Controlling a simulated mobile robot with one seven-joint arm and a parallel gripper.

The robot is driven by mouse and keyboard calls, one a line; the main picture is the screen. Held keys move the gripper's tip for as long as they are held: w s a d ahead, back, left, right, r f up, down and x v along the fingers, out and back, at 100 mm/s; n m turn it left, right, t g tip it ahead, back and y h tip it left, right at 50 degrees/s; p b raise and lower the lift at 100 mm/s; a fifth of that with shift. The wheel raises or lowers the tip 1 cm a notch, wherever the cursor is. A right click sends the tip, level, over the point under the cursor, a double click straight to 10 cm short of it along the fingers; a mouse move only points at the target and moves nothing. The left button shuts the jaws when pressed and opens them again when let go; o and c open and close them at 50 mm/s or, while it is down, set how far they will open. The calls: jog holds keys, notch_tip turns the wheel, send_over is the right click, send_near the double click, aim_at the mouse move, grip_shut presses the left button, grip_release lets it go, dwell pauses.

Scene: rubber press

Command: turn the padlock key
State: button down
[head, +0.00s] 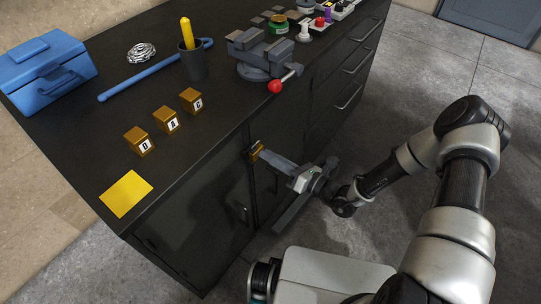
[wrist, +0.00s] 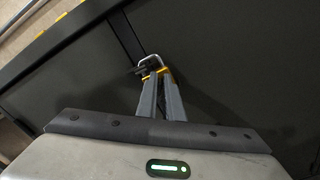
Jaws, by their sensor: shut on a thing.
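A brass padlock (head: 256,152) hangs on the front of the dark cabinet, just below the worktop edge. In the wrist view its brass body (wrist: 154,72) shows beyond my fingertips, with the silver shackle (wrist: 150,60) above it. My gripper (head: 267,157) reaches the padlock's front from the right, its two long grey fingers close together. In the wrist view my gripper (wrist: 158,82) points straight at the padlock. The fingers are shut on the padlock key at the lock's face. The key itself is hidden between the fingertips, so its angle cannot be told.
The cabinet (head: 190,220) has door handles near my gripper and drawers to the right. On its worktop stand lettered blocks (head: 166,121), a yellow sheet (head: 127,194), a blue toolbox (head: 48,70) and a vise (head: 262,55). Grey floor is free right of the cabinet.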

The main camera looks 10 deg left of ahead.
jog(key=m, duration=0.7)
jog(key=f+m+p, duration=0.1)
jog(key=m, duration=0.3)
jog(key=shift+w+d, duration=0.1)
jog(key=shift+w, duration=0.15)
dwell(0.4)
jog(key=c, duration=1.9)
grip_release()
jog(key=shift+d, duration=0.1)
jog(key=v, duration=1.7)
jog(key=shift+p, duration=0.35)
jog(key=shift+s+d, duration=0.1)
